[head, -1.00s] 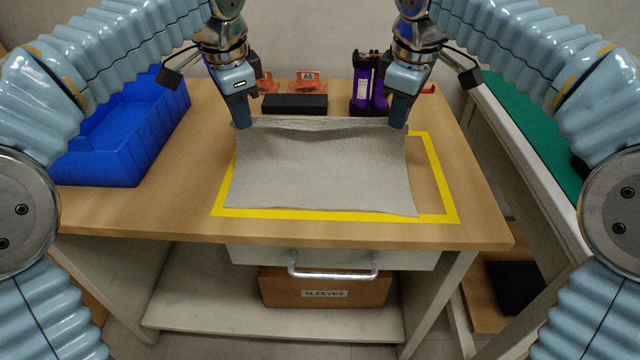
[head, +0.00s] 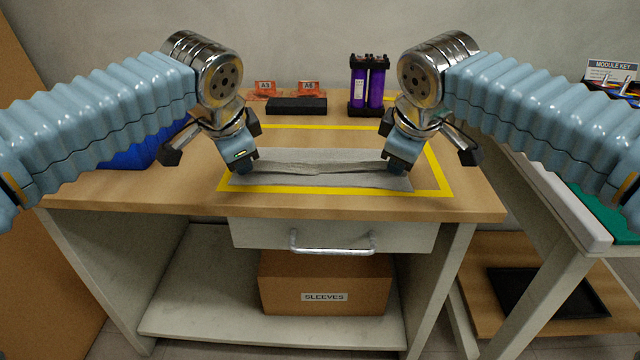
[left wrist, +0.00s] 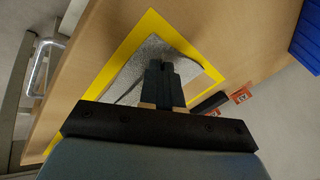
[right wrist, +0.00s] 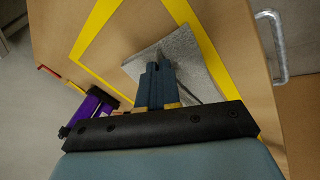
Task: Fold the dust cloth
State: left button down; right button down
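The grey dust cloth (head: 318,181) lies on the table, its far part drawn towards the front and a raised, wrinkled ridge running across its middle. It also shows under the fingers in the left wrist view (left wrist: 122,72) and the right wrist view (right wrist: 186,48). My left gripper (head: 248,170) is at the cloth's left side, its fingers closed together on the cloth's edge. My right gripper (head: 397,168) is at the right side, likewise closed on the edge. The fingers hide the pinched corners.
Yellow tape (head: 330,190) frames the cloth on the wooden table (head: 130,195). A black block (head: 297,106) and purple cells in a black holder (head: 366,85) stand behind. A blue bin (head: 130,158) is at left, partly behind my left arm. A drawer handle (head: 333,250) juts out in front.

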pick_arm(q)
jog(key=shift+f, duration=0.1)
pick_arm(e)
jog(key=shift+f, duration=0.1)
pick_arm(q)
jog(key=c, duration=1)
grip_release()
jog(key=shift+s, duration=0.1)
pick_arm(e)
jog(key=c, duration=1)
grip_release()
jog(key=shift+s, duration=0.1)
